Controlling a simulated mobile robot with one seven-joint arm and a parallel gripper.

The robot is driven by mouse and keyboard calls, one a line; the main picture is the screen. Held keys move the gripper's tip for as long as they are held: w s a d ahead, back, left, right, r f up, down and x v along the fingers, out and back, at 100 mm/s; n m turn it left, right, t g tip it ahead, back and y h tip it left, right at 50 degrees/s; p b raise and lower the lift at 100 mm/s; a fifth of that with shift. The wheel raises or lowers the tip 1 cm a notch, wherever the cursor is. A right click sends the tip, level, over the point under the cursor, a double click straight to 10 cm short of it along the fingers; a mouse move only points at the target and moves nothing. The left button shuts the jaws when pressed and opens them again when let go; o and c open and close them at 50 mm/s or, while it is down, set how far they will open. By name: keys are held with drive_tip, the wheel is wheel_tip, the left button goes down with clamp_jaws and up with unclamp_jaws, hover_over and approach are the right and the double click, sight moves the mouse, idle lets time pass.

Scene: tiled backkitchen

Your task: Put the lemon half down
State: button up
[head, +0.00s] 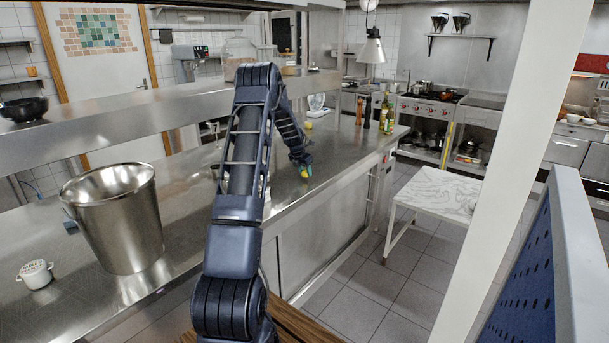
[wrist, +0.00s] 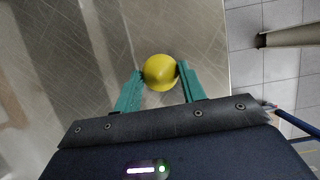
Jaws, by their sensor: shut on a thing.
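My gripper (head: 306,171) is over the long steel counter (head: 185,185), close to its right edge. In the wrist view the two teal fingers of my gripper (wrist: 160,73) are shut on the lemon half (wrist: 160,71), one on each side. The lemon half shows there as a smooth, round yellow shape. In the head view only a small bit of yellow shows at the fingers. The brushed counter top (wrist: 85,60) lies beneath it in the wrist view. I cannot tell whether the lemon half touches the counter.
A steel bucket (head: 115,220) and a small white pot (head: 36,274) stand on the near left of the counter. Bottles (head: 388,115) and a small yellow item (head: 308,125) stand farther along it. A marble-topped table (head: 440,190) is across the floor at right.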

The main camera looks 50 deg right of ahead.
drive_tip(key=shift+f, duration=0.85)
drive_tip(key=shift+f, duration=0.15)
drive_tip(key=o, duration=1)
drive_tip(key=shift+c, duration=0.2)
